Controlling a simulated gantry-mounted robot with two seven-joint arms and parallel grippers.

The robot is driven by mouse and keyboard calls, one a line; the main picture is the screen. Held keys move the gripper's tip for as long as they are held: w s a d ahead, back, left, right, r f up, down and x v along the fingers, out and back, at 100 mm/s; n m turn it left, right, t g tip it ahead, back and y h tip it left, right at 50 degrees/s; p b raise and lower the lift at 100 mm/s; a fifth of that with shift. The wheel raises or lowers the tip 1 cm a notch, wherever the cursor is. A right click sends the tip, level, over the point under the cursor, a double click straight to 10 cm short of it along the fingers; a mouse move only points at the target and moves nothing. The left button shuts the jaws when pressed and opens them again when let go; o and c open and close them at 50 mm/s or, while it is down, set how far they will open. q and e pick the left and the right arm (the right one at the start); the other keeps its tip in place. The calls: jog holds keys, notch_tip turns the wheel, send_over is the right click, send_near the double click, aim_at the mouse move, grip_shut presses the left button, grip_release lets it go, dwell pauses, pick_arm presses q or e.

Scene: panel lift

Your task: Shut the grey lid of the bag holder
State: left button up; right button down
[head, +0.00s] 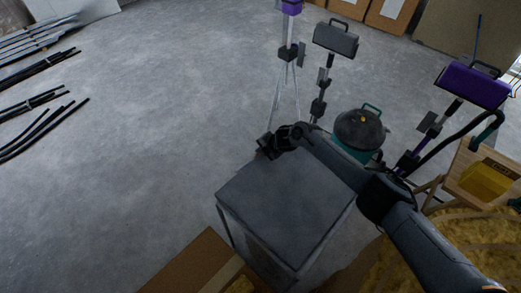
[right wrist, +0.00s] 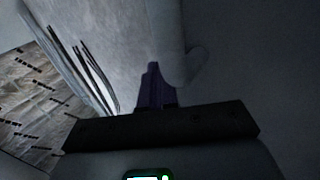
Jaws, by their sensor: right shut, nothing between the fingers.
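The grey lid (head: 285,200) of the bag holder (head: 262,254) shows in the middle of the head view. It looks flat across the top of the box-like holder; whether a small gap is left at its edge I cannot tell. My right arm reaches in from the lower right, over the lid's far right side. My right gripper (head: 266,147) is at the far edge of the lid; whether it touches the lid is unclear. In the dark right wrist view its fingers (right wrist: 153,86) are together and empty. My left gripper is not in view.
A green and black vacuum (head: 360,131) stands behind the holder. Lamps on stands (head: 336,40) and a purple lamp (head: 472,86) are beyond it. A brown board (head: 192,262) lies at the front. Yellow material (head: 455,240) is at the right. The floor at left is mostly clear.

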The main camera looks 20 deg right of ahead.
jog(key=shift+r+p, duration=0.55)
jog(key=shift+r, duration=0.1)
notch_tip(320, 180, up, 4)
jog(key=p, duration=0.3)
jog(key=shift+f, duration=0.2)
notch_tip(320, 180, up, 9)
jog(key=p, duration=0.2)
jog(key=s+a+r+m+t+p, duration=0.1)
jog(key=s+a+r+m+p, duration=0.25)
jog(key=s+a+p, duration=0.4)
jog(key=s+a+r+m+p, duration=0.3)
jog(key=s+a+r+p, duration=0.2)
jog(key=s+a+p, duration=0.25)
jog(key=s+d+r+m+g+h+p, duration=0.1)
jog(key=s+d+r+m+p, duration=0.3)
jog(key=s, duration=0.6)
jog(key=s+d+r+m+g+h+p, duration=0.1)
jog(key=s+d+r+m+p, duration=0.4)
jog(key=s+r+p, duration=0.3)
jog(key=s+d+r+m+g+p, duration=0.1)
jog(key=s+d+r+m+p, duration=0.4)
jog(key=s+r, duration=0.4)
jog(key=s+p, duration=0.1)
jog(key=s, duration=0.1)
jog(key=shift+s+d+r+m+g+h, duration=0.15)
jog(key=shift+s+r+m+g+h, duration=0.15)
jog(key=shift+s+r+m+h, duration=0.1)
